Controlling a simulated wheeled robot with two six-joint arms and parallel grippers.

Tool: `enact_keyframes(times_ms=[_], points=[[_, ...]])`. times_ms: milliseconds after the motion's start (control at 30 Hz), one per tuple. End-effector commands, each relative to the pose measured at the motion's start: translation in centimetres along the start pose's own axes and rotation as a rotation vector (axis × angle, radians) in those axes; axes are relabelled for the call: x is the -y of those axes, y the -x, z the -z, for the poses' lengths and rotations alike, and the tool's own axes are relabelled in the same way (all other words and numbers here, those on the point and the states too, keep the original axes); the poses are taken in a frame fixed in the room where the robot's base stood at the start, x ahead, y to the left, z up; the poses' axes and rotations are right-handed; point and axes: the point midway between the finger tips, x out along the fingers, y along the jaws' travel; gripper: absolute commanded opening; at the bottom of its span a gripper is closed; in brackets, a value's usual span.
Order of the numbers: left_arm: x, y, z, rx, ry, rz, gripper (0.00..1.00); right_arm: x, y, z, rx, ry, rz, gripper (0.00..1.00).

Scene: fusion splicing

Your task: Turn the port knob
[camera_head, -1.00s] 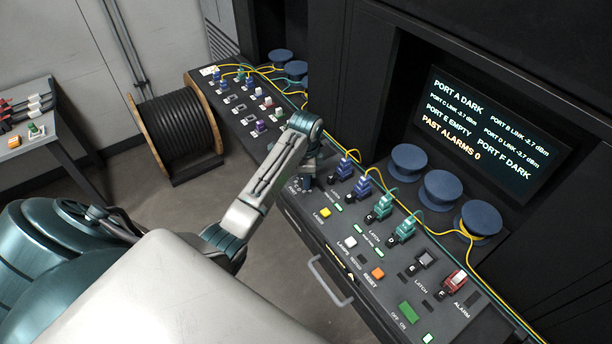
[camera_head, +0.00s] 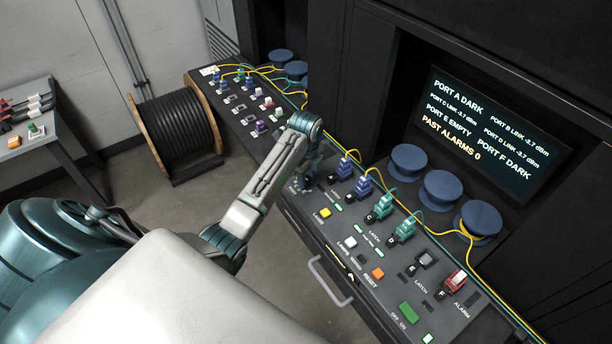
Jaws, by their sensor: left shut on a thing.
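My left gripper (camera_head: 304,181) points down at the left end of the near control panel (camera_head: 300,212), just left of the blue connectors. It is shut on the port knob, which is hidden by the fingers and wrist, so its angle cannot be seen. A dial marking shows on the panel around the fingertips. The screen (camera_head: 484,130) reads Port A dark, Port E empty, Port F dark, and links on B, C and D. My right gripper is not in view.
Blue connectors (camera_head: 363,186) and teal connectors (camera_head: 405,229) with cables stand close to the right of the gripper. A red connector (camera_head: 456,281), yellow button (camera_head: 325,212) and orange button (camera_head: 378,273) are on the panel. A drawer handle (camera_head: 330,283) juts out in front.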

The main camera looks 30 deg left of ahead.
Motion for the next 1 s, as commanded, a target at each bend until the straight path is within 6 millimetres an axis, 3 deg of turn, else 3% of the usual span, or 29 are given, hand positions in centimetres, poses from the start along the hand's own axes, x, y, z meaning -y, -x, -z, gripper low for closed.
enact_keyframes(times_ms=[433,467,567,867,1000], points=[[0.0,0.0,0.1,-0.001,-0.011,0.000,0.08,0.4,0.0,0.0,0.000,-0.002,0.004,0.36],[0.0,0.0,0.1,-0.001,-0.011,0.000,0.35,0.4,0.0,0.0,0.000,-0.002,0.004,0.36],[0.0,0.0,0.1,-0.001,-0.010,0.000,0.53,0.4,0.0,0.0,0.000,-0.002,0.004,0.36],[0.1,0.1,0.0,0.000,-0.009,0.000,0.53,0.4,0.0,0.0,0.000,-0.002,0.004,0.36],[0.8,1.6,-0.4,0.000,-0.004,0.003,0.53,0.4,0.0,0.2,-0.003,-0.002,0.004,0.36]])
